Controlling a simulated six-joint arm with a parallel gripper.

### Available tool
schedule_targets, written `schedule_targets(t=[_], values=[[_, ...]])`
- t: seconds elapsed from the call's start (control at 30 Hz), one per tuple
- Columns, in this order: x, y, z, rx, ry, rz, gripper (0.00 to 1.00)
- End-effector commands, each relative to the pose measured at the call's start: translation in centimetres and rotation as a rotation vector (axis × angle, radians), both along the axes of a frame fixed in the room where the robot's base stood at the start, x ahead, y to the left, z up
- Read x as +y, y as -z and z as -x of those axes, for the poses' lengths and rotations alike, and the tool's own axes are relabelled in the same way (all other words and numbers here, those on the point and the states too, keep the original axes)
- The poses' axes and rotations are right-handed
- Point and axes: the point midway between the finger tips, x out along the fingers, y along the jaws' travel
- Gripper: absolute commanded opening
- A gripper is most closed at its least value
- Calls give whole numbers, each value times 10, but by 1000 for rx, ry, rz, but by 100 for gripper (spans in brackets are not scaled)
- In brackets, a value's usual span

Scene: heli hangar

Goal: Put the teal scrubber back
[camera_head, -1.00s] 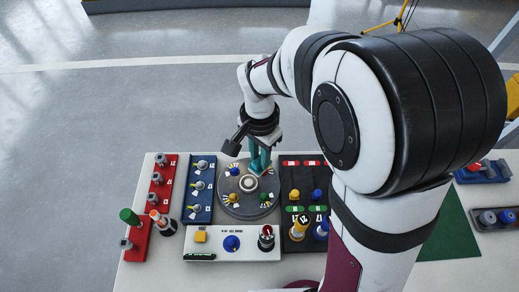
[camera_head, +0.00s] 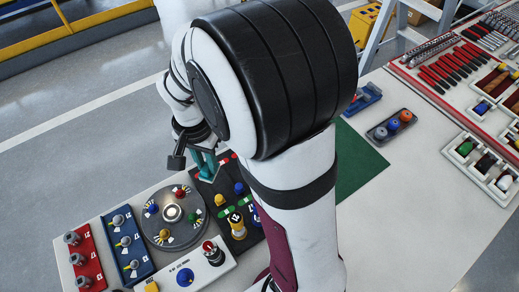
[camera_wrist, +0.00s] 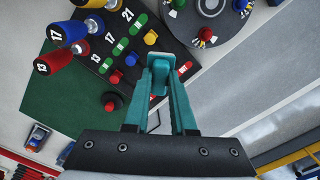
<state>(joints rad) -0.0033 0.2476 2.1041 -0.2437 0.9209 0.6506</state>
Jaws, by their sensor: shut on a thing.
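My gripper (camera_head: 206,174) has teal fingers that come together at their tips. In the wrist view, my gripper (camera_wrist: 159,66) is shut on a small teal piece (camera_wrist: 158,78), apparently the teal scrubber, largely hidden between the fingers. In the head view I cannot tell this piece from the fingers. The gripper hangs over the far end of the black panel (camera_head: 228,198), to the right of the round grey dial plate (camera_head: 158,222). Whether the piece touches the panel is unclear.
A green mat (camera_head: 358,165) lies right of my arm, with a grey tray (camera_head: 378,136) and a blue holder (camera_head: 362,98) beyond. White trays (camera_head: 467,152) hold coloured pieces farther right. Blue (camera_head: 128,247) and red (camera_head: 88,262) switch panels stand at left. Yellow and blue knobs rise from the black panel.

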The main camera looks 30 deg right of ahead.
Motion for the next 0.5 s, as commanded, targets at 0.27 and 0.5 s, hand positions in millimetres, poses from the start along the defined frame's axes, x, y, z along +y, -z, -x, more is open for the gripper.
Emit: schedule_targets(t=[0.27,0.5], values=[[-150,2,72,-2,303,2,0],[-225,6,186,-2,567,4,0]])
